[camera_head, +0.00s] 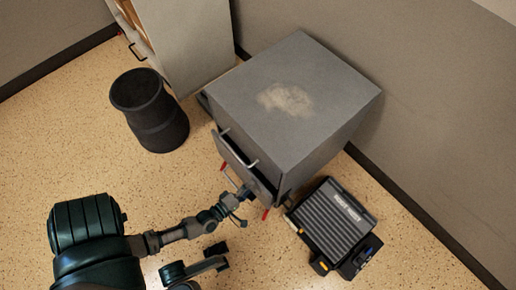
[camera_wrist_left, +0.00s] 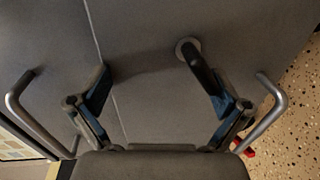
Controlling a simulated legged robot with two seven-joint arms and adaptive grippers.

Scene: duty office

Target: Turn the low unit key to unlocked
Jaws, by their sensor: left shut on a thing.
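The low unit is a grey metal cabinet (camera_head: 300,90) with a scuffed pale patch on top and bar handles on its front. In the left wrist view its grey front fills the picture, with a round lock and dark key (camera_wrist_left: 190,52) right of the middle. My left gripper (camera_head: 240,205) is at the lower front of the cabinet. In the wrist view its two blue-and-dark fingers (camera_wrist_left: 158,88) stand either side of a panel seam. The right-hand finger touches or overlaps the key; the full grip is hard to see. The lock is hidden in the head view.
A black waste bin (camera_head: 150,110) stands left of the cabinet. A taller grey unit (camera_head: 185,40) is behind it. A black case (camera_head: 338,222) lies on the floor close to the right of my left gripper. Walls close off the back and right. Speckled floor is free at the left.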

